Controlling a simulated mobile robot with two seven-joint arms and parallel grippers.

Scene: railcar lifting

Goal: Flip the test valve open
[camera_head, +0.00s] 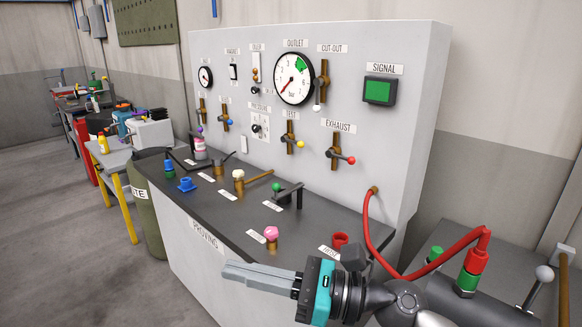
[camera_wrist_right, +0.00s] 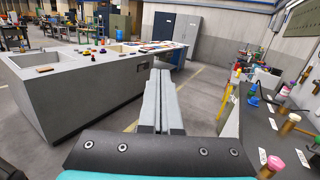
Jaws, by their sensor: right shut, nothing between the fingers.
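The test valve (camera_head: 289,140) is on the upright grey panel under a label reading TEST. It has a brass body and a short lever with a yellow knob (camera_head: 300,144) pointing right and slightly down. My right gripper (camera_head: 226,271) is shut and empty in the head view, in front of the bench's front edge, pointing left. It is well below and nearer than the test valve, touching nothing that I can see. In the right wrist view its grey fingers (camera_wrist_right: 158,92) lie together, and the test valve is not seen there. My left gripper is not in view.
The exhaust valve (camera_head: 336,157) with a red knob is right of the test valve, and the cut-out valve (camera_head: 322,84) above. On the dark bench top stand a pink-knobbed fitting (camera_head: 271,235), a green-knobbed handle (camera_head: 284,193) and a red cup (camera_head: 340,240). A red hose (camera_head: 369,222) loops at right.

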